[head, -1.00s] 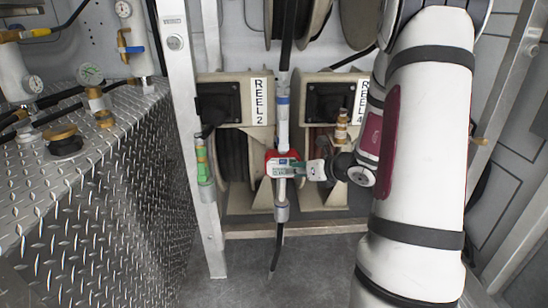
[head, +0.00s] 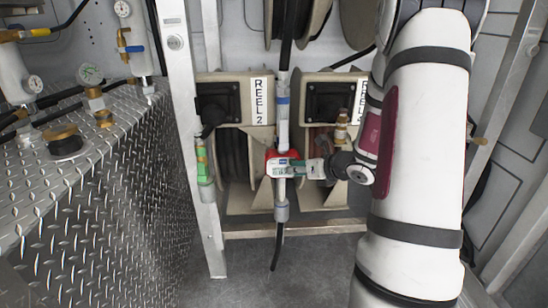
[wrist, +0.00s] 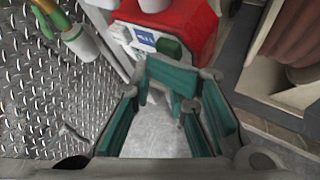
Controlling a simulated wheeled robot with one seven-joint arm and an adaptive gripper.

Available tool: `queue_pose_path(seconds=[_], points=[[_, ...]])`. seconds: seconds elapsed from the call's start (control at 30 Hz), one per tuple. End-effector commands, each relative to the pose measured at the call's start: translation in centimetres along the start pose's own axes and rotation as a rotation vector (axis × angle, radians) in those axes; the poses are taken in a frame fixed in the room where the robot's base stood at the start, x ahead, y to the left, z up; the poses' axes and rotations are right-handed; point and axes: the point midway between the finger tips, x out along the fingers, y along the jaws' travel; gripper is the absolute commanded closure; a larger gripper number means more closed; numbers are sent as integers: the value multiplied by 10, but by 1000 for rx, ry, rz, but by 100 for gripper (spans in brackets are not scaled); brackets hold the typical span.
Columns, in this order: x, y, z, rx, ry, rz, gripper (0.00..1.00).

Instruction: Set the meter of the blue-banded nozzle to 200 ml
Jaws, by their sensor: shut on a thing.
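The blue-banded nozzle (head: 283,128) hangs upright in front of the reels, its blue band near the top. Its red and white meter (head: 278,162) sits midway along it; in the wrist view the meter (wrist: 190,20) shows a small blue-and-white display and a green button (wrist: 168,47). The reading is too small to make out. My gripper (head: 300,168) reaches in from the right and its tips are at the meter's right side. Its teal fingers (wrist: 172,85) show below the meter in the wrist view. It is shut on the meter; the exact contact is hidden.
A green-banded nozzle (head: 203,162) hangs left, by a white post (head: 178,60). Reel 2 (head: 235,100) and reel 4 (head: 335,100) stand behind. A diamond-plate tank (head: 110,190) with gauges and caps fills the left. The floor (head: 250,270) below is clear.

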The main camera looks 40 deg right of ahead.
Motion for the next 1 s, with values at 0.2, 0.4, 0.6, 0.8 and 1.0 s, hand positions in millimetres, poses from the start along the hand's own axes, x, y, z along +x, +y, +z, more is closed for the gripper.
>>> queue_pose_path(seconds=[0.2,0.4,0.6,0.8,1.0], points=[[-1,0,0,-1,-1,0,100],[-6,4,-4,-1,0,0,100],[-13,10,-10,-1,-1,0,100],[-16,12,-11,-1,-1,0,100],[-16,12,-11,-2,-1,0,100]])
